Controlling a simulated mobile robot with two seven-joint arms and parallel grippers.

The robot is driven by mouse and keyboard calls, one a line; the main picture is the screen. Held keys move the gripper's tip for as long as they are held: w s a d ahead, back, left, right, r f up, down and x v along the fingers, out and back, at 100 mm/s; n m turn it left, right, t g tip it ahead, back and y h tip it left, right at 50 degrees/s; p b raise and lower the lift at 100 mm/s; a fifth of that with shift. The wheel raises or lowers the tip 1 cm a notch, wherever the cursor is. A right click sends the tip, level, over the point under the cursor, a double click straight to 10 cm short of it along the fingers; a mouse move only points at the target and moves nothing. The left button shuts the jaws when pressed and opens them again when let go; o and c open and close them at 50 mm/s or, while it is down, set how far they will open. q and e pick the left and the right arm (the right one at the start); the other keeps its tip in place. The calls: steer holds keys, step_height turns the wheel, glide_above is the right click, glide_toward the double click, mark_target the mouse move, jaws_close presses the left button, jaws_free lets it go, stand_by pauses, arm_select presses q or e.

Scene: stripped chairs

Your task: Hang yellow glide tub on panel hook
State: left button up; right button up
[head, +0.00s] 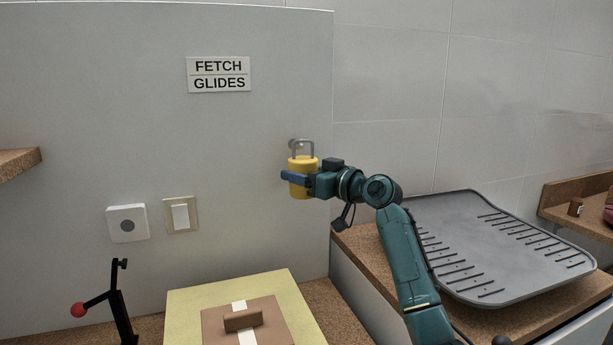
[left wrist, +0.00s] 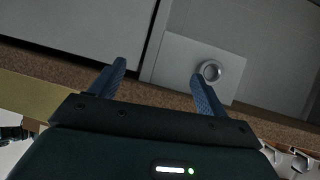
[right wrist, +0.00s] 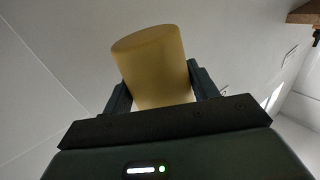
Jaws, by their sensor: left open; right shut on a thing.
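The yellow glide tub (head: 300,190) is a small cylinder with a grey loop handle on top. My right gripper (head: 297,178) is shut around its body and holds it upright in front of the panel (head: 260,130). The tub also shows between the fingers in the right wrist view (right wrist: 152,68). The round grey panel hook (head: 294,143) shows at the handle's upper left; I cannot tell whether the handle is over it. My left gripper (left wrist: 158,85) is open and empty in the left wrist view, and is out of the head view.
A grey ribbed mat (head: 490,250) lies on the right counter. A yellow board (head: 185,310) with a brown handled block (head: 250,322) is at the bottom. A black stand with a red ball (head: 78,310) is at lower left. A sign (head: 219,74) and switches (head: 180,215) are on the panel.

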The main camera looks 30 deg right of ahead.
steer(key=shift+w+d, duration=0.2)
steer(key=shift+w, duration=0.4)
steer(key=shift+w+d, duration=0.15)
steer(key=shift+w, duration=0.45)
steer(key=shift+r, duration=0.1)
steer(key=shift+w+d+r+b, duration=0.1)
steer(key=shift+d+b, duration=0.15)
steer(key=shift+b, duration=0.3)
